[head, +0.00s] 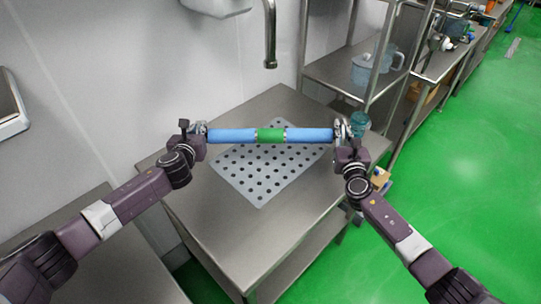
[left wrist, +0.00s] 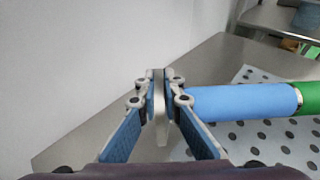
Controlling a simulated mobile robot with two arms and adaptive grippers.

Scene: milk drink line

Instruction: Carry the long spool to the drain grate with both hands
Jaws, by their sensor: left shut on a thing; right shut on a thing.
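The long spool (head: 271,134) is blue at both ends with a green middle band, and it lies level across the head view. My left gripper (head: 201,131) is shut on its left end. My right gripper (head: 341,130) is shut on its right end. The spool's blue part (left wrist: 243,102) runs off to the right in the left wrist view, beside the closed fingers (left wrist: 160,95). The drain grate (head: 262,191) is a grey perforated plate lying on the steel table. The spool appears above the grate's far part; the gap between them is hard to judge.
The steel table (head: 205,220) has bare surface around the grate. A faucet (head: 270,45) hangs beyond it. A teal jar (head: 360,124) stands near my right gripper. A steel shelf (head: 335,75) with a clear pitcher (head: 362,70) is at back right. Green floor is open at right.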

